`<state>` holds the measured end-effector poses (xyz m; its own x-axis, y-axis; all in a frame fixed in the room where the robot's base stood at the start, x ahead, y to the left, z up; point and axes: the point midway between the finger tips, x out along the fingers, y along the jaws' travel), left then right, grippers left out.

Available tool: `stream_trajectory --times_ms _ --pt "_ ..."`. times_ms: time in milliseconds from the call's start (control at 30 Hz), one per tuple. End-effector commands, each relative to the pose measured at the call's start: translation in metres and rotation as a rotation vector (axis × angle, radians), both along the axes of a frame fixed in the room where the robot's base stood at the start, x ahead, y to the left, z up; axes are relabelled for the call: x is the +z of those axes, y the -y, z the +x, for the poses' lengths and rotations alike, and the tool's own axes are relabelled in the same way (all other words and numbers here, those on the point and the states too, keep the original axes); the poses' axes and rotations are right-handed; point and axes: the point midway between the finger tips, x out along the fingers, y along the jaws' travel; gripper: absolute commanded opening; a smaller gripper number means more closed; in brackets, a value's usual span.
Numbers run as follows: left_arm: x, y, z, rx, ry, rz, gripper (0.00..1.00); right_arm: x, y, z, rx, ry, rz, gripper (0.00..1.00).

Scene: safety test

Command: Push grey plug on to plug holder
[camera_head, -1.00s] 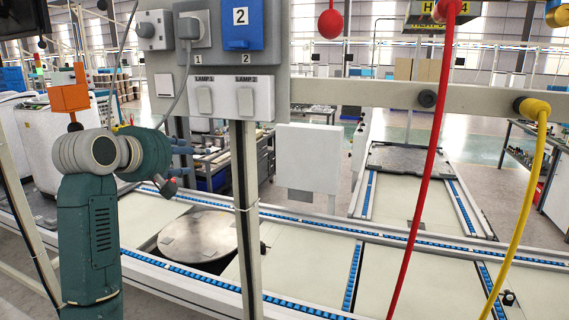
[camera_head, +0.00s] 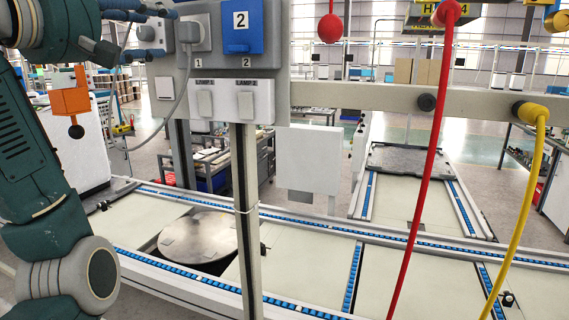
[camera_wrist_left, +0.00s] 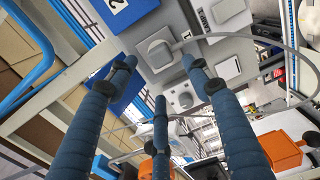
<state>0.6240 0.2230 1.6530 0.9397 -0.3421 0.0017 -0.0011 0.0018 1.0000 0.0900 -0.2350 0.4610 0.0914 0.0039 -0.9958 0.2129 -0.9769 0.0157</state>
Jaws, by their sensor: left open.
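A grey plug (camera_head: 194,31) with a grey cable sits at the socket marked 1 on the grey panel; it also shows in the left wrist view (camera_wrist_left: 157,50). Whether it is fully seated I cannot tell. In the left wrist view the fingers (camera_wrist_left: 158,72) surround the area between both fittings, apparently without contact.
A blue block marked 2 (camera_head: 242,27) is right of the plug. Lamp switches (camera_head: 233,102) are below. The cable (camera_head: 166,125) loops down left of the panel post. An orange object (camera_head: 71,101) hangs at left. Red (camera_head: 422,190) and yellow (camera_head: 525,210) hoses hang right.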

Motion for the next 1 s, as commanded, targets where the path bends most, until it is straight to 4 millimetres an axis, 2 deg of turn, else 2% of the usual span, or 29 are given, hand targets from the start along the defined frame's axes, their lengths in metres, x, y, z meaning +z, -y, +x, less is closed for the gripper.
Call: stream_trajectory --times_ms 233,367,800,1000 --pt "0.000 0.000 0.001 0.000 -0.002 0.001 0.50 0.001 0.000 0.000 0.000 0.000 0.000 0.62" --pt "0.000 0.003 0.009 0.000 -0.005 0.002 0.50 0.004 0.000 0.000 0.000 0.000 0.000 0.62" --pt "0.001 0.024 0.064 -0.001 -0.005 0.002 0.50 0.030 0.000 0.000 0.000 0.000 0.000 0.62" --pt "0.000 0.029 0.080 0.000 -0.003 0.001 0.50 0.037 0.000 0.000 0.000 0.000 0.000 0.62"
